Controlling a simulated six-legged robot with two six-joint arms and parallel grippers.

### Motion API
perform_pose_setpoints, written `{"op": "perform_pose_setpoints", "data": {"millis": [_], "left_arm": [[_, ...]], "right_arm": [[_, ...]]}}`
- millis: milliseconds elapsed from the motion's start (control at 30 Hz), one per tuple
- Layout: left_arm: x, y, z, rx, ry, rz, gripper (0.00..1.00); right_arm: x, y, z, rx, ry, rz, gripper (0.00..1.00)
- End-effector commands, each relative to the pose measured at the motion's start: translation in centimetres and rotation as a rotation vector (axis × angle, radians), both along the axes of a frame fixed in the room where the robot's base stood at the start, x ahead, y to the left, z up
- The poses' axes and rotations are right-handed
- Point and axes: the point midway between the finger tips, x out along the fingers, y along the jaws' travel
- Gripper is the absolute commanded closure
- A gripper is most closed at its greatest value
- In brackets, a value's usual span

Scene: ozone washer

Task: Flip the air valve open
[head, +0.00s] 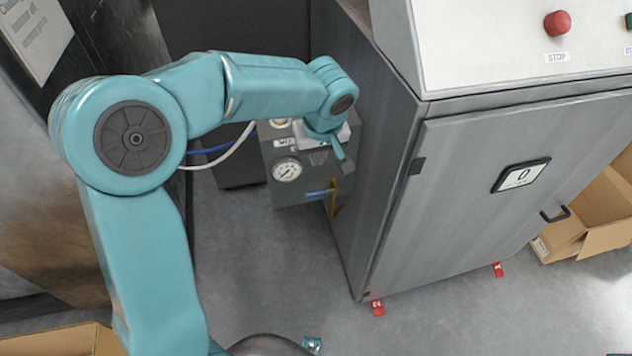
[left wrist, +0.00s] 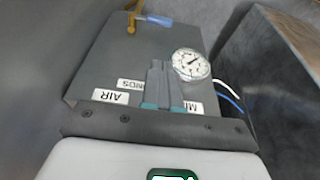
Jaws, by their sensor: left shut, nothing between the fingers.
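The air valve is a brass fitting with a blue lever handle (head: 320,193) at the lower right of a grey panel box, beside the grey cabinet. The lever lies roughly level, to the left of the brass part. In the left wrist view the blue handle (left wrist: 158,20) and brass body (left wrist: 131,22) are at the top edge, beyond the fingers. My left gripper (head: 339,153) is above the valve in the picture, apart from it. Its fingers (left wrist: 158,66) are shut and empty, over the panel face.
The panel box (head: 270,187) carries a round gauge (head: 288,169) and labels. A white and a blue hose (head: 207,150) run left from it. The grey cabinet (head: 465,185) stands close on the right. Cardboard boxes (head: 605,215) lie at right. Floor below is clear.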

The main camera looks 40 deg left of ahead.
Motion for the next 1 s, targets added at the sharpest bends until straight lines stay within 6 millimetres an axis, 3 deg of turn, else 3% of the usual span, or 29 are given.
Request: {"op": "perform_pose_setpoints", "data": {"millis": [167, 500, 700, 1000], "left_arm": [[0.3, 0.2, -1.9, 0.000, 0.004, 0.001, 1.00], [1.7, 1.6, -8.9, 0.000, 0.007, -0.001, 1.00], [1.9, 1.8, -12.1, 0.000, 0.004, -0.002, 1.00], [2.0, 1.8, -13.6, -0.001, 0.001, -0.001, 1.00]], "right_arm": [[0.0, 0.0, -0.4, 0.000, 0.000, 0.000, 0.57], [0.0, 0.0, -1.3, 0.000, 0.000, 0.000, 0.57], [0.0, 0.0, -1.7, 0.000, 0.000, 0.000, 0.57], [0.0, 0.0, -1.9, 0.000, 0.000, 0.000, 0.57]]}}
